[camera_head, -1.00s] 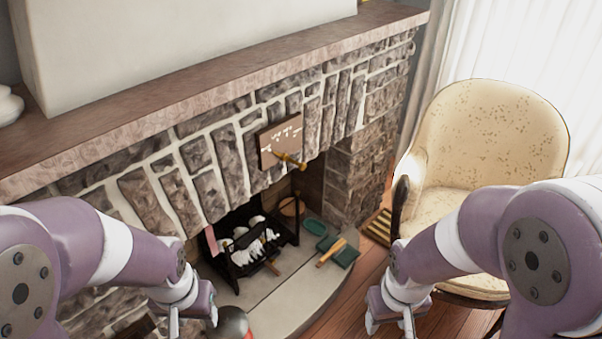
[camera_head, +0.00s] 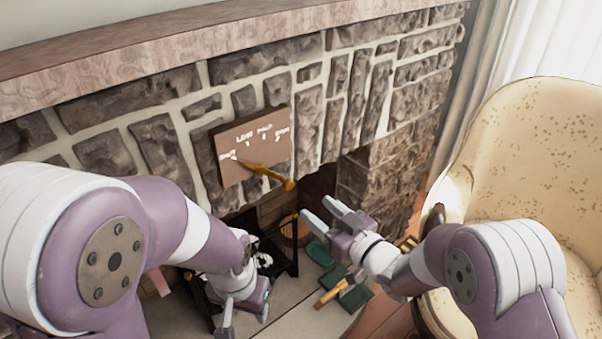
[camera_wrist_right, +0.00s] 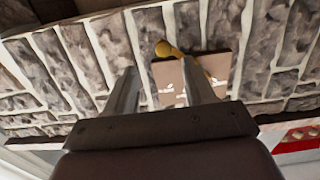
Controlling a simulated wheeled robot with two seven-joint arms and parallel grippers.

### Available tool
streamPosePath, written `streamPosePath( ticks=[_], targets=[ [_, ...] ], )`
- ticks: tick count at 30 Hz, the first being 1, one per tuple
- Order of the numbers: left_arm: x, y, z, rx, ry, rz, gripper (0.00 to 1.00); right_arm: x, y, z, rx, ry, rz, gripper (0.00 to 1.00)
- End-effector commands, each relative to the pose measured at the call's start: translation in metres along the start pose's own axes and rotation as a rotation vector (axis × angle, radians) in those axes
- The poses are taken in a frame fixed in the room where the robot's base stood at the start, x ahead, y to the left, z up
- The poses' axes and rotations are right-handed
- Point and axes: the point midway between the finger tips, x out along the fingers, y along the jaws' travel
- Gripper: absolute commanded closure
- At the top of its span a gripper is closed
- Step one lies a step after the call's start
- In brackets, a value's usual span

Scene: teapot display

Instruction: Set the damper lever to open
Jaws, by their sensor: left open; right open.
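The damper plate (camera_head: 250,135) is a brown panel with small white lettering on the stone fireplace front. The brass damper lever (camera_head: 265,172) crosses it, its thin end by the leftmost label and its knob low at the right. I cannot read the end labels surely. My right gripper (camera_head: 320,211) is open and empty, below and right of the knob and apart from it. In the right wrist view the lever's knob (camera_wrist_right: 166,49) shows beyond the open fingers, with the plate (camera_wrist_right: 170,85) partly hidden by them. My left gripper (camera_head: 240,326) is open, low at the frame's bottom edge.
The stone fireplace (camera_head: 165,150) has a wooden mantel (camera_head: 200,60) above. A grate with logs (camera_head: 270,245) sits in the firebox, partly behind my left arm. A green dustpan and brush (camera_head: 350,292) lie on the hearth. A cream armchair (camera_head: 530,160) stands at the right.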

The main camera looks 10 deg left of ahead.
Motion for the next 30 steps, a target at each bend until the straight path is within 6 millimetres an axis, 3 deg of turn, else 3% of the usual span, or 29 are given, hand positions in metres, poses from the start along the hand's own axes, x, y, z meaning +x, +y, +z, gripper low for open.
streamPosePath(
  ticks=[5,12,18,24,30],
  targets=[
    [0.005,0.0,0.001,0.0,-0.001,0.0,0.51,0.018,-0.002,-0.003,0.011,0.025,-0.009,0.46],
    [0.016,0.0,0.002,0.0,0.0,0.0,0.51,0.078,-0.002,-0.004,0.011,0.025,-0.006,0.46],
    [0.021,0.0,0.003,0.0,0.0,0.0,0.51,0.111,-0.002,-0.005,0.011,0.022,-0.005,0.46],
    [0.022,0.0,0.003,0.0,0.0,0.0,0.51,0.125,-0.001,-0.007,0.012,0.023,-0.003,0.46],
    [0.022,0.0,0.003,0.0,0.0,0.0,0.51,0.126,-0.001,-0.008,0.012,0.023,-0.003,0.46]
  ],
)
